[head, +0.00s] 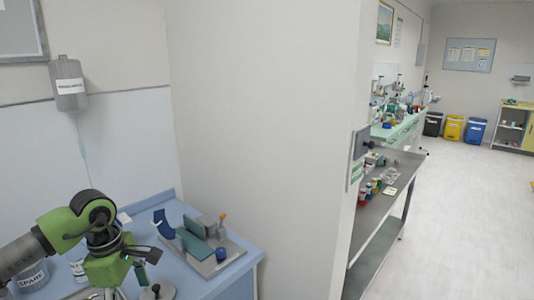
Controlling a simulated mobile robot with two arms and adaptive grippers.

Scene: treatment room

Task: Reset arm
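My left arm comes in from the lower left, with green and black joints bent over the blue counter (205,285). My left gripper (110,291) points down at the bottom edge of the head view and is mostly cut off. Its fingertips do not show, so I cannot tell whether it is open or holds anything. My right arm and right gripper are not in view.
On the counter, a grey tray (229,259) holds a teal block, a blue knob and an orange-topped item. A wall (265,130) stands right of the counter. Open floor (465,220) lies at right.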

